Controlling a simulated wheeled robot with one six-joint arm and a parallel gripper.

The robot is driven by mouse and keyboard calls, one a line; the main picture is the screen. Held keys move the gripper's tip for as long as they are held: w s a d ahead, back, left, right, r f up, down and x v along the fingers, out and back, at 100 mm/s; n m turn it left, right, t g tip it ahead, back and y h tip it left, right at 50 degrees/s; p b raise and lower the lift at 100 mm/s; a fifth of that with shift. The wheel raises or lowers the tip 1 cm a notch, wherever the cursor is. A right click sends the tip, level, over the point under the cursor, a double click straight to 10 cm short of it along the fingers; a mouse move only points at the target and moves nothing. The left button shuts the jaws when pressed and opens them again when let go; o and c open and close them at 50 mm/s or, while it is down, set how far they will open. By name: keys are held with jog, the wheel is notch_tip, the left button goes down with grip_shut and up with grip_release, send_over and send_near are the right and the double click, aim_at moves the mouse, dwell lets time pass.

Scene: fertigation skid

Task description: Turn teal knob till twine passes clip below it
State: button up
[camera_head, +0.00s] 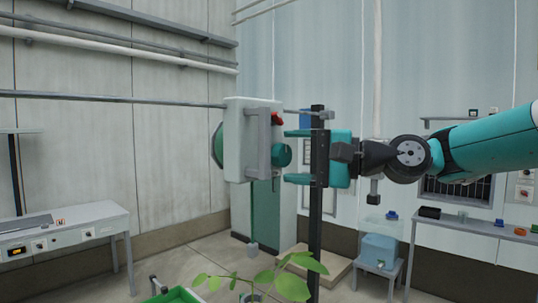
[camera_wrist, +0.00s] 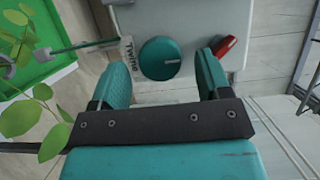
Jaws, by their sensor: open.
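The teal knob (camera_head: 281,154) sticks out from the face of a pale box on a post. In the wrist view the round knob (camera_wrist: 160,58) lies between my fingertips, beside a white tag reading "Twine" (camera_wrist: 129,53). My gripper (camera_head: 290,156) is open, with one finger above and one below the knob; a gap shows on both sides in the wrist view (camera_wrist: 160,75). A thin teal-green line (camera_wrist: 88,46) runs from the box to a grey piece (camera_wrist: 42,54) at the left. I cannot tell whether these are the twine and clip.
A red lever (camera_wrist: 226,45) sits close by one finger. A grey bar (camera_head: 260,145) stands on the box's face. A leafy plant (camera_head: 275,280) and green tray (camera_head: 175,295) are below. Benches stand left (camera_head: 75,225) and right (camera_head: 475,228).

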jog(key=shift+x, duration=0.8)
jog(key=shift+a, duration=0.1)
jog(key=c, duration=0.9)
